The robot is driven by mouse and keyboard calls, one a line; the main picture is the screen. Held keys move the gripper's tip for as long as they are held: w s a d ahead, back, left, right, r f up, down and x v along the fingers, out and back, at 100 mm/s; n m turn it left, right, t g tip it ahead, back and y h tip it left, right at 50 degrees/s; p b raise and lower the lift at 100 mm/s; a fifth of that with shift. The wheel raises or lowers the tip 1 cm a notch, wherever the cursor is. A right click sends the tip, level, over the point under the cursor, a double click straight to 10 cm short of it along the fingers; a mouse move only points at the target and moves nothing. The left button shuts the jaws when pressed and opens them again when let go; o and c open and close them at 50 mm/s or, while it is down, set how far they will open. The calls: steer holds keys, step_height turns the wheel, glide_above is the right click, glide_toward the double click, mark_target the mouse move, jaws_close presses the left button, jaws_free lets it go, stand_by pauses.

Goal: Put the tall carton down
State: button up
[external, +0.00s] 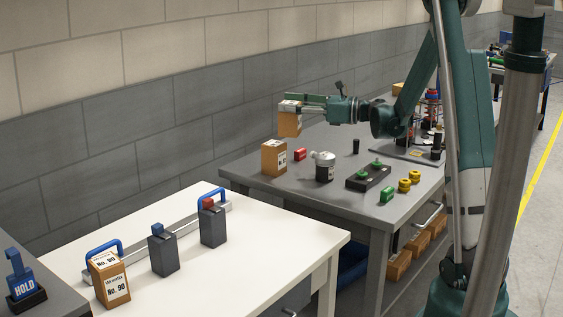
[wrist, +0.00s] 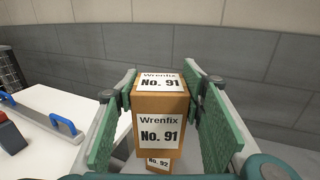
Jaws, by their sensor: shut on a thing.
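My gripper (external: 300,102) is shut on a tall brown carton (external: 289,125), with a green finger pad on each side of it. In the wrist view this carton (wrist: 159,108) bears white labels reading "Wrenfix No. 91" and looks upright. It hangs in the air near the far left corner of the grey bench (external: 335,137). Another brown carton (external: 273,160) stands on that bench, lower and slightly left of the held one. In the wrist view a carton labelled "No. 92" (wrist: 158,162) shows partly below the held carton, which hides much of it.
A "No. 90" carton (external: 108,283) stands on the white table (external: 255,237) by a blue-handled rail fixture (external: 140,240) with dark blocks. A red part (external: 300,154), a grey-and-black canister (external: 324,167) and a black block with green knobs (external: 368,178) stand on the grey bench.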

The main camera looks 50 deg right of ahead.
steer(key=w+a+n+g+y, duration=0.1)
steer(key=a+n+g+y, duration=0.3)
steer(key=a, duration=2)
steer(key=a+n+g+y, duration=0.3)
steer(key=a+y, duration=0.2)
steer(key=a, duration=1.9)
steer(key=s+a+n+g+y, duration=0.1)
steer(key=s+a+n+g, duration=0.15)
steer(key=s+a, duration=0.75)
steer(key=s+a+n+g+y+b, duration=0.15)
steer(key=s+a+g, duration=0.3)
steer(key=a, duration=0.95)
steer(key=s+a+n+g, duration=0.3)
steer(key=s+a, duration=0.5)
steer(key=a, duration=0.4)
step_height(320, 180, down, 7)
steer(key=shift+w+d, duration=0.2)
steer(key=shift+d, duration=0.2)
step_height(320, 180, down, 6)
steer(key=b, duration=0.1)
steer(key=shift+b, duration=0.35)
steer(key=shift+f, duration=0.15)
